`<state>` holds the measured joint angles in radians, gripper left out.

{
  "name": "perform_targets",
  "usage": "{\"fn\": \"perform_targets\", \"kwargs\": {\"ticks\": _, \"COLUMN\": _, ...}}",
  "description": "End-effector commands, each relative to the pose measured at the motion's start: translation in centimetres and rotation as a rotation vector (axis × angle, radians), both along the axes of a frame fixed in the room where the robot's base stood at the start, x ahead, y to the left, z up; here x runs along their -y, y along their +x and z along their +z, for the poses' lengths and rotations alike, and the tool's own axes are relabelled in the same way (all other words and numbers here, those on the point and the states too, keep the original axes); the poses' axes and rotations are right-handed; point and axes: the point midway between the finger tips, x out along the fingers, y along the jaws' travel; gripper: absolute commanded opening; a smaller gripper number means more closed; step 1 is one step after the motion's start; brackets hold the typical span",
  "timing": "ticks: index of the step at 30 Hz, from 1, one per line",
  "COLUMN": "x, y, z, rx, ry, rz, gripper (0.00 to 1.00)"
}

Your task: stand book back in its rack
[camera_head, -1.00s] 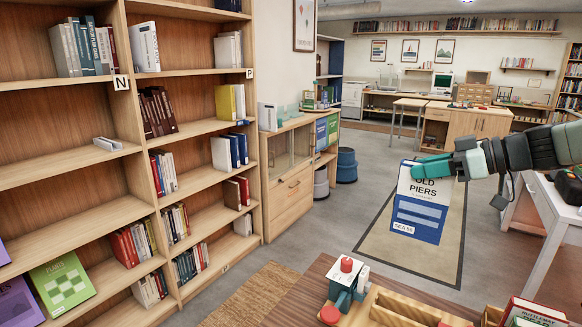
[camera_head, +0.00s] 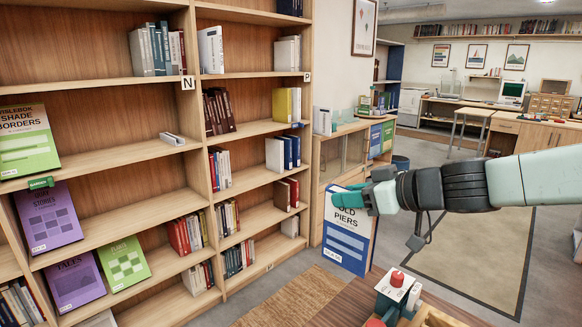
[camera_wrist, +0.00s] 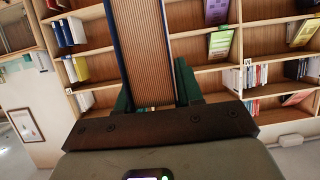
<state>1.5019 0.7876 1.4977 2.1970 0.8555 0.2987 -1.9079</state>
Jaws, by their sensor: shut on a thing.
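A blue and white book (camera_head: 345,243) with "OLD PIERS" on its cover hangs upright from my gripper (camera_head: 355,198) in the head view, in front of the low wooden cabinet. My teal fingers are shut on its upper part. In the wrist view the book (camera_wrist: 143,45) shows edge-on, its striped page block between my fingers (camera_wrist: 155,92). Face-out books stand on the shelves at the left: a green one (camera_head: 25,145), a purple one (camera_head: 50,218), another purple one (camera_head: 74,283) and a smaller green one (camera_head: 123,263). I cannot tell which place is the book's rack.
The wooden bookcase (camera_head: 198,168) fills the left, with bare shelf stretches between book groups. A small grey holder (camera_head: 172,139) lies on one shelf. A table with a red-topped device (camera_head: 397,282) is at the bottom. The low cabinet (camera_head: 338,165) stands behind the book.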

Motion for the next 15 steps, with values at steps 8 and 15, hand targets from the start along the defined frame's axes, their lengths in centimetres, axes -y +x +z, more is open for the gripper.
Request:
{"fn": "perform_targets", "kwargs": {"ticks": 8, "x": 0.1, "y": 1.2, "z": 6.3, "rx": 0.006, "ry": -0.011, "rz": -0.372, "gripper": 0.0}}
{"fn": "perform_targets", "kwargs": {"ticks": 15, "x": -0.1, "y": 1.4, "z": 8.4, "rx": 0.002, "ry": -0.004, "rz": -0.509, "gripper": 0.0}}
